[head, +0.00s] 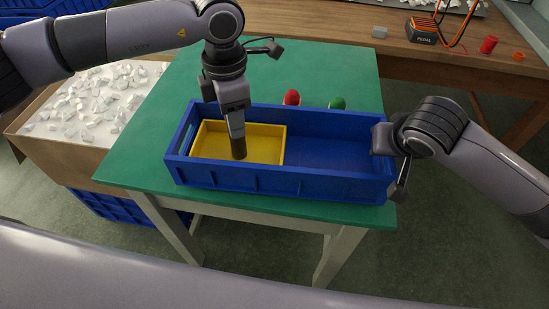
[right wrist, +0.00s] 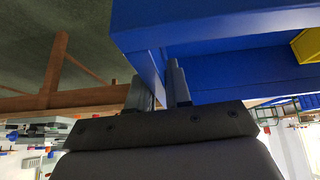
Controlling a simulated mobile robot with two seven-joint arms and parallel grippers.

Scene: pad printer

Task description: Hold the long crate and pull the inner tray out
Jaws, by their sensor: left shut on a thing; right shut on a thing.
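The long blue crate (head: 300,186) lies on the green table, open at the top. The yellow inner tray (head: 268,145) sits inside it at its left end. My left gripper (head: 238,148) points down into the tray, shut, with its dark tips at the tray's middle. The exact spot it grips is hard to make out. My right gripper (head: 382,140) is at the crate's right end. In the right wrist view, the two fingers of my right gripper (right wrist: 160,88) are shut on the wall of the blue crate (right wrist: 215,65), one on each side.
A red (head: 291,97) and a green (head: 337,103) object stand just behind the crate. A box of white pieces (head: 85,100) is at the left. The crate's right half is empty. The green table top (head: 330,65) is clear at the back.

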